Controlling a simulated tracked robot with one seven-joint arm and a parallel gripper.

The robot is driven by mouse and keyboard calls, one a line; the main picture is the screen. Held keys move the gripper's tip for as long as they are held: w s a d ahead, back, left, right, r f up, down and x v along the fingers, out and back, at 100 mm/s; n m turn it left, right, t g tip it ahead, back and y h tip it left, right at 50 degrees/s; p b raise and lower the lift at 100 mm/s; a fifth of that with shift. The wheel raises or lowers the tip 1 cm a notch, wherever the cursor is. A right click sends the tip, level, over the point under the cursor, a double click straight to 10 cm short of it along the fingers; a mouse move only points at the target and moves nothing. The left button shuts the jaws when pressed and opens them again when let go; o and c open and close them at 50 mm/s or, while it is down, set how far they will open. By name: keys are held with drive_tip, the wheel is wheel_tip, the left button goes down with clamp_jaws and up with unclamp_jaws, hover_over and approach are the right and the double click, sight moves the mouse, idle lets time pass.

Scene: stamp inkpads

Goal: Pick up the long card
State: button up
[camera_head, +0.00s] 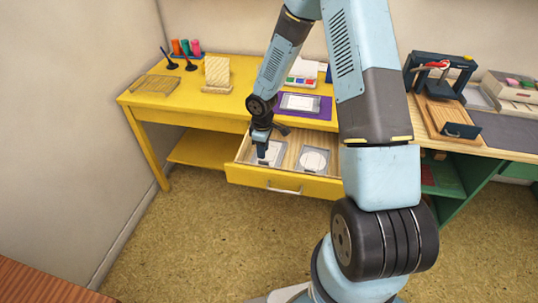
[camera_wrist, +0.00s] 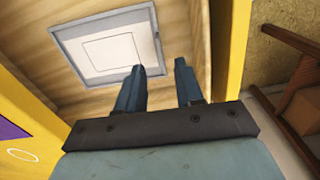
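In the yellow desk's open drawer (camera_head: 283,184), a grey-framed flat piece with a white face (camera_head: 270,152) lies at the left, under my gripper (camera_head: 263,154). The wrist view shows its white face with a thin rectangle outline (camera_wrist: 105,52). A second framed piece with a round white shape (camera_head: 314,160) lies to its right. I cannot tell whether either is the long card. My gripper points down, its two fingers apart (camera_wrist: 160,66) near the framed piece's edge, with nothing visible between them. Whether a fingertip touches it is unclear.
A purple mat (camera_head: 281,112) bearing a pale flat piece (camera_head: 300,102) lies on the desk behind the drawer. A wooden rack (camera_head: 155,83) and a wooden holder (camera_head: 217,72) stand at the left.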

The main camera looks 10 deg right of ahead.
sight(263, 161)
drive_tip(key=shift+f, duration=3.6)
clamp_jaws()
